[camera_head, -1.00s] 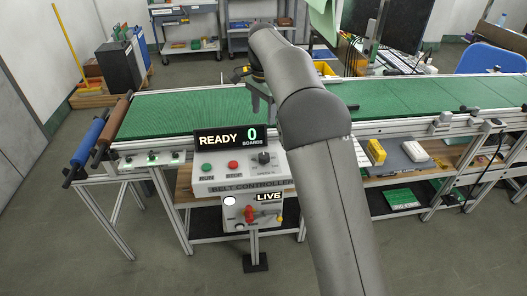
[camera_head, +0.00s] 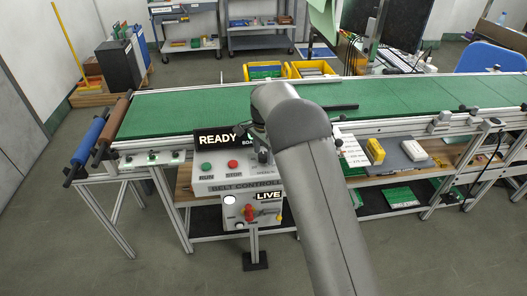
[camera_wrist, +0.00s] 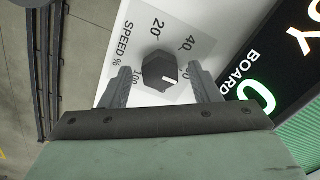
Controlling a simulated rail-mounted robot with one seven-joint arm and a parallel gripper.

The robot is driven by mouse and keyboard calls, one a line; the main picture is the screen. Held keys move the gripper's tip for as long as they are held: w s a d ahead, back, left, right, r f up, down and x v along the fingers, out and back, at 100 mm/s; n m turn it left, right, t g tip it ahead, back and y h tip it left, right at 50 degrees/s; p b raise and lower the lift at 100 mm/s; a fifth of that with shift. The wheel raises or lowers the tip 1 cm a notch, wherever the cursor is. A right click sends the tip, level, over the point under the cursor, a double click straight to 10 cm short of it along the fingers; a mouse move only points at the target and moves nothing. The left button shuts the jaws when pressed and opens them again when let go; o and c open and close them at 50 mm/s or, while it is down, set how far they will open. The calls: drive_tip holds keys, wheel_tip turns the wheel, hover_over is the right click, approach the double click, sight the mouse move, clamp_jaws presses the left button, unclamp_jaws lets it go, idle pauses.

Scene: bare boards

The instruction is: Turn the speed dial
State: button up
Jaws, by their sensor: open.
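The speed dial (camera_wrist: 160,71) is a dark knob with a white pointer line, on a white panel marked "SPEED %" with 20, 40 and 100 legible around it. In the wrist view my gripper (camera_wrist: 160,80) is open, with one finger on each side of the dial; I cannot tell whether either finger touches it. The pointer line is aimed toward the lower right of the knob in that view. In the head view the belt controller (camera_head: 225,177) stands in front of the conveyor, and my arm and gripper (camera_head: 262,152) cover the dial.
A green RUN button (camera_head: 206,167) and a red STOP button (camera_head: 232,164) sit left of the dial. The READY display (camera_head: 215,140) stands above them. A lower box with a red switch (camera_head: 249,212) is labelled LIVE. The green conveyor belt (camera_head: 180,110) runs behind.

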drive_tip(key=shift+f, duration=0.1)
drive_tip(key=c, duration=1)
